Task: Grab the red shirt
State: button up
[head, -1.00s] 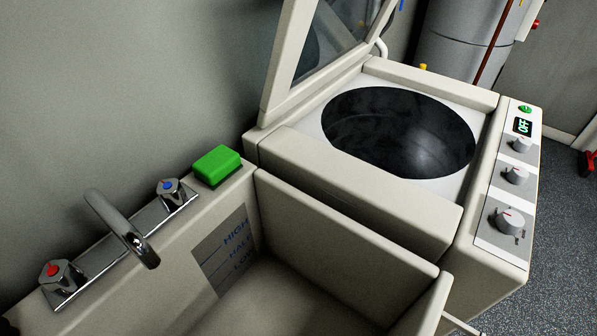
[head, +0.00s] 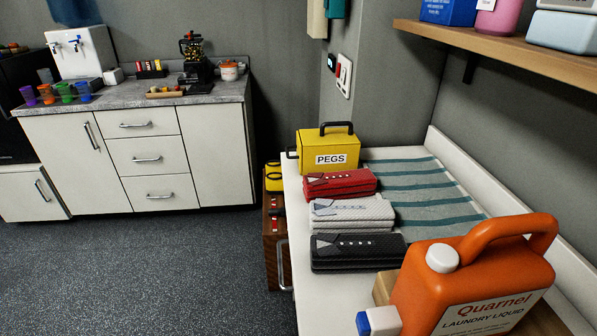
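The red shirt (head: 340,185) lies folded on a white counter (head: 289,222) in the head view. It sits between the yellow PEGS box (head: 328,152) behind it and a folded white shirt (head: 351,213) in front. A folded black shirt (head: 358,252) lies nearer still. The red shirt's top and front edge show clearly. My gripper is not in view.
A large orange laundry liquid jug (head: 470,275) stands at the counter's near end. A striped towel (head: 425,195) lies right of the shirts. A wooden shelf (head: 500,48) overhangs at upper right. Open floor (head: 150,265) lies left, before white cabinets (head: 148,155).

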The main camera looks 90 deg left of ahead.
aim_at(358, 182)
jog(key=j+u, duration=0.1)
jog(key=u, duration=1.9)
jog(key=i+j+z, duration=0.1)
jog(key=j, duration=0.4)
jog(key=i+j+z, duration=0.1)
jog(key=j, duration=0.45)
jog(key=i+j+z, duration=0.1)
jog(key=j, duration=0.4)
jog(key=i+j+z, duration=0.1)
jog(key=j, duration=0.45)
jog(key=i+j, duration=0.15)
jog(key=j, duration=0.2)
jog(key=i+j+z, duration=0.15)
jog(key=j, duration=0.2)
jog(key=i+j, duration=0.1)
jog(key=j, duration=0.3)
jog(key=i+j+z, duration=0.15)
jog(key=j, duration=0.2)
jog(key=i+j, duration=0.1)
jog(key=j, duration=0.3)
jog(key=i+l, duration=0.35)
jog(key=i+z, duration=0.05)
jog(key=i, duration=0.05)
